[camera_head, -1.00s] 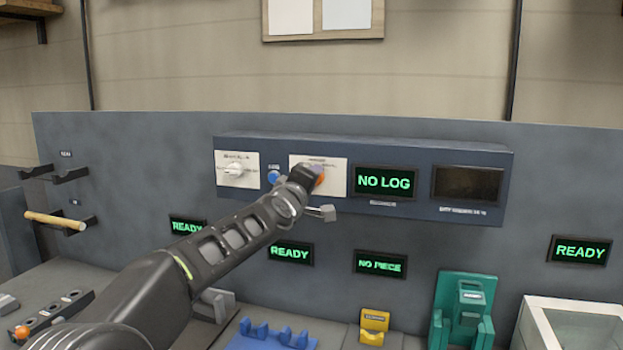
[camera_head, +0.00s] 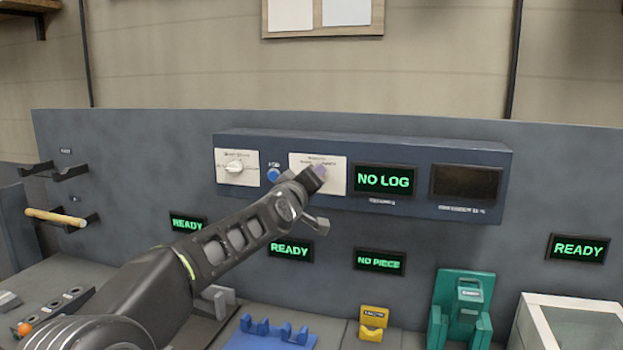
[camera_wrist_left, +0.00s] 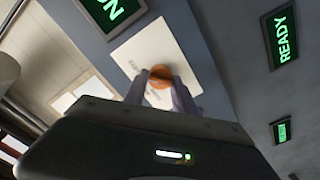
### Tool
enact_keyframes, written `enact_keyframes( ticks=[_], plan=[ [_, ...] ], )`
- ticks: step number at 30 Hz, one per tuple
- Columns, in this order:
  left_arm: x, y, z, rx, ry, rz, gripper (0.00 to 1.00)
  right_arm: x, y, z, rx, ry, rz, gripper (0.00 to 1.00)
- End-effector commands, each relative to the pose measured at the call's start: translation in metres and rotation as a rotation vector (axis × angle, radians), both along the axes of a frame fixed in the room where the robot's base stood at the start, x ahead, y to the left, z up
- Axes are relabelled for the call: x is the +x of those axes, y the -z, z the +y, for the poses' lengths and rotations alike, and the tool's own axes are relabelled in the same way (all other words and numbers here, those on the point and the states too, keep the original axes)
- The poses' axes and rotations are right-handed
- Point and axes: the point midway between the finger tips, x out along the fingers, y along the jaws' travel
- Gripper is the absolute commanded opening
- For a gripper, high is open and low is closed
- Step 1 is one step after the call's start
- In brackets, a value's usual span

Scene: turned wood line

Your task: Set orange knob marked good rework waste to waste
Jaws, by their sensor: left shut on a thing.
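The orange knob (camera_wrist_left: 161,75) sits on a white label plate (camera_wrist_left: 140,50) in the left wrist view. In the head view the plate (camera_head: 335,182) is on the dark blue panel box, and my gripper hides the knob. My left gripper (camera_head: 318,174) is at the knob, its fingers shut on it; it also shows in the left wrist view (camera_wrist_left: 166,92). The plate's lettering is too small to read, so I cannot tell the knob's setting. My right gripper is not in view.
A white knob (camera_head: 235,168) and a blue button (camera_head: 273,176) are left of the plate. A NO LOG display (camera_head: 384,181) is right of it. A blue rack (camera_head: 270,337), a yellow holder (camera_head: 373,325) and a green fixture (camera_head: 463,305) stand below.

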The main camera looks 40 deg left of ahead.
Motion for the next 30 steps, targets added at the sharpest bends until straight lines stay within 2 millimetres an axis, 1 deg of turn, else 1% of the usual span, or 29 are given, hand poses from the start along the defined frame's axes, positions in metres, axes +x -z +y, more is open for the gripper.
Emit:
enact_keyframes(
  ticks=[2, 3, 11, 18, 22, 26, 30],
  plan=[
    [0.0, 0.003, 0.0, 0.0, 0.002, 0.005, 0.0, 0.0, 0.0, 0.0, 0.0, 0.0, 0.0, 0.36],
    [0.0, 0.003, 0.0, 0.0, 0.002, 0.005, 0.33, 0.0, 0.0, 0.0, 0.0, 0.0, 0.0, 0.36],
    [0.0, 0.001, 0.0, 0.0, 0.001, 0.002, 0.54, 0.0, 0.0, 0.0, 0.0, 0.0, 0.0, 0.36],
    [0.0, 0.001, 0.0, 0.0, 0.0, 0.001, 0.54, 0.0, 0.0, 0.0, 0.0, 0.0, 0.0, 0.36],
    [-0.005, 0.0, -0.002, -0.001, 0.001, 0.0, 0.54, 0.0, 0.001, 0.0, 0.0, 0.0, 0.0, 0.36],
    [-0.019, 0.0, -0.007, 0.0, 0.0, 0.0, 0.54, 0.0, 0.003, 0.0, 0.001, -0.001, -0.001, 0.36],
    [-0.042, 0.001, -0.014, -0.001, -0.001, -0.001, 0.54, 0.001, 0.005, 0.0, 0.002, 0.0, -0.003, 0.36]
  ],
)
